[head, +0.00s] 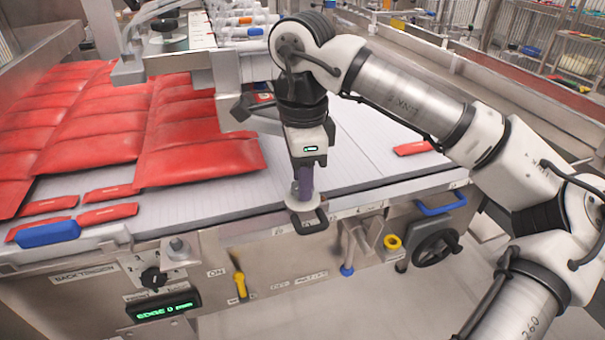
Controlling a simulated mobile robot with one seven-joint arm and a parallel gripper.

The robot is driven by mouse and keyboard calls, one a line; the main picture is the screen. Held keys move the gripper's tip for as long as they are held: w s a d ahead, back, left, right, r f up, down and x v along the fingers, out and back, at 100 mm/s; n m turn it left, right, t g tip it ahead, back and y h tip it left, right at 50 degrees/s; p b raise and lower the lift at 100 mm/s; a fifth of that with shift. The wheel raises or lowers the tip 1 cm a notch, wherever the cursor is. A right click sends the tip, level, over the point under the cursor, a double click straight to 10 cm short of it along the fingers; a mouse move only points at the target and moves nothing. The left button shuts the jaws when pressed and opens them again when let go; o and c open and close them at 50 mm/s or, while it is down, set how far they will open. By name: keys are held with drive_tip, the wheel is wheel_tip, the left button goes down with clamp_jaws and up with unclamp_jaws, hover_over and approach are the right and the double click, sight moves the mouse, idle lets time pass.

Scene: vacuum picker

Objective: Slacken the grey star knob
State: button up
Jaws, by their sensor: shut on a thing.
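My gripper (303,178) points straight down over the front edge of the machine, right of the red packs. It is shut on a slim purple-grey piece, with a pale round part (301,202) at its lower end. The fingertips are small and hard to make out. I cannot clearly pick out the grey star knob; it may be hidden by my gripper.
Red packs (190,135) cover the left of the white belt (365,145). The front panel has a blue handle (441,206), a black handwheel (436,248), a yellow knob (392,242), a yellow lever (240,285) and a green display (165,310). A metal housing stands behind my gripper.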

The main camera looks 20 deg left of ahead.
drive_tip(key=o, duration=1)
drive_tip(key=shift+c, duration=0.2)
wheel_tip(320, 180, up, 14)
drive_tip(key=shift+p, duration=0.45)
drive_tip(key=shift+s+f, duration=0.1)
drive_tip(key=shift+f, duration=0.05)
